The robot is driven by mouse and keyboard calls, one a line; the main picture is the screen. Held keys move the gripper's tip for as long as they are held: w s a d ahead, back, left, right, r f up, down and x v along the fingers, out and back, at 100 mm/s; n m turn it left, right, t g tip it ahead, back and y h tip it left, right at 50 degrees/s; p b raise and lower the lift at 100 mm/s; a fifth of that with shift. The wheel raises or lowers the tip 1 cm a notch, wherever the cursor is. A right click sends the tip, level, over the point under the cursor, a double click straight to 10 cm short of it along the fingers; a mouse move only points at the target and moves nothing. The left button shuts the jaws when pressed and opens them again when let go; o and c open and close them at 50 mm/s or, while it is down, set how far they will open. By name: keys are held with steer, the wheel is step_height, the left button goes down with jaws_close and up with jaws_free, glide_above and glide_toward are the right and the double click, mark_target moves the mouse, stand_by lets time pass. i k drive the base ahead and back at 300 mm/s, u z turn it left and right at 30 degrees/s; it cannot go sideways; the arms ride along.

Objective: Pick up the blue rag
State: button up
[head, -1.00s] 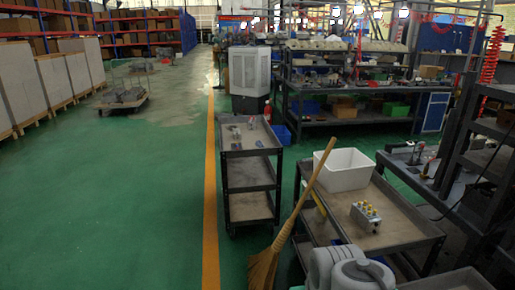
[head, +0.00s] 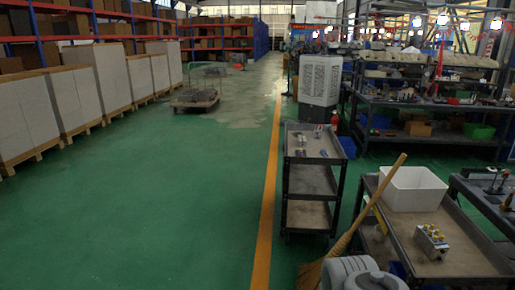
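No blue rag can be made out for certain. A small bluish item (head: 323,153) lies on the top shelf of the narrow dark cart (head: 313,160) in the head view, too small to identify. A metal valve block (head: 431,242) with yellow caps sits on the top of the nearer cart (head: 465,258) at right, in front of a white bin (head: 413,189). Part of my own arm shows at the bottom edge. My gripper is not in view.
A straw broom (head: 345,238) leans against the nearer cart, its bristles on the floor. Workbenches with tools (head: 425,105) stand behind at right. Pallets with pale panels (head: 60,105) line the left.

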mark_target(323, 153)
steer(key=u, duration=0.6)
steer(key=i, duration=2.65)
steer(key=z, duration=0.25)
steer(key=i, duration=1.5)
steer(key=z, duration=1.55)
steer(key=i, duration=0.9)
steer(key=z, duration=0.55)
